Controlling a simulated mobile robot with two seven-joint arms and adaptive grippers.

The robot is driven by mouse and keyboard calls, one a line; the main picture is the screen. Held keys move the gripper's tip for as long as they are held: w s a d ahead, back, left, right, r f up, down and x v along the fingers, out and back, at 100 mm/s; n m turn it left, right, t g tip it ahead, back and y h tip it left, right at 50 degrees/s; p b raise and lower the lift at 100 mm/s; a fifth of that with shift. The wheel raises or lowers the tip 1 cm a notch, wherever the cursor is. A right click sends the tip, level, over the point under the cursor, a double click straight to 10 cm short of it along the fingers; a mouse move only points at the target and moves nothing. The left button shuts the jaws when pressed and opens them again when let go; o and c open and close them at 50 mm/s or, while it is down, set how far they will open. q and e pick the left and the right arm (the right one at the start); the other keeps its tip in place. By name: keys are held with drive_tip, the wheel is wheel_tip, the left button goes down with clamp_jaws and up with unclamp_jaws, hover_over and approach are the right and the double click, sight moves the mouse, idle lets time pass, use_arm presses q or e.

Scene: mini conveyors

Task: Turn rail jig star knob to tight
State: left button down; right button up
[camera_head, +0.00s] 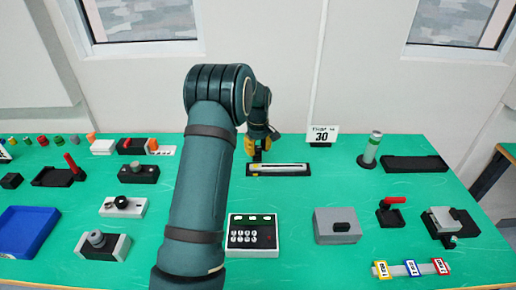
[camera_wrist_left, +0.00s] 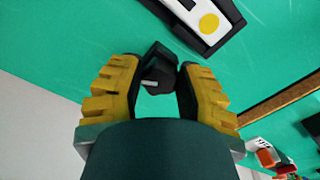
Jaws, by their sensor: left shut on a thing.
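The rail jig (camera_head: 290,169) is a long black base with a pale bar, at the back middle of the table. In the left wrist view its black edge (camera_wrist_left: 205,46) and the white bar with a yellow dot (camera_wrist_left: 209,22) show at the top. My left gripper (camera_head: 257,152), with yellow fingers, is at the jig's left back side. In the wrist view my left gripper (camera_wrist_left: 155,92) is shut on a black star knob (camera_wrist_left: 160,76) with a short white mark. The arm hides part of the table. My right gripper is not in view.
A number sign (camera_head: 322,138) and a grey-green cylinder (camera_head: 370,150) stand right of the jig. A button panel (camera_head: 252,236) is in front, and a grey box (camera_head: 337,226) is front right. Several small fixtures lie left. Green table is clear just right of the jig.

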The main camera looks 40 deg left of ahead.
use_arm(q)
drive_tip(key=shift+m, duration=0.3)
drive_tip(key=m+p, duration=0.2)
drive_tip(key=m, duration=0.1)
drive_tip(key=shift+s+m, duration=0.1)
drive_tip(key=shift+m, duration=0.3)
drive_tip(key=m+p, duration=0.1)
drive_tip(key=m, duration=0.5)
drive_tip(key=shift+s+a+p, duration=0.1)
drive_tip(key=shift+a+p, duration=0.05)
drive_tip(key=shift+p, duration=0.2)
drive_tip(key=c, duration=1.7)
unclamp_jaws()
drive_tip(key=m+p, duration=0.1)
drive_tip(key=m, duration=0.5)
drive_tip(key=shift+a+m, duration=0.1)
drive_tip(key=shift+m, duration=0.3)
drive_tip(key=m+p, duration=0.1)
drive_tip(key=m, duration=0.5)
drive_tip(key=shift+a+f+p, duration=0.1)
drive_tip(key=shift+f+p, duration=0.05)
drive_tip(key=shift+p, duration=0.2)
drive_tip(key=shift+m, duration=0.4)
drive_tip(key=o, duration=1.2)
drive_tip(key=shift+c, duration=0.2)
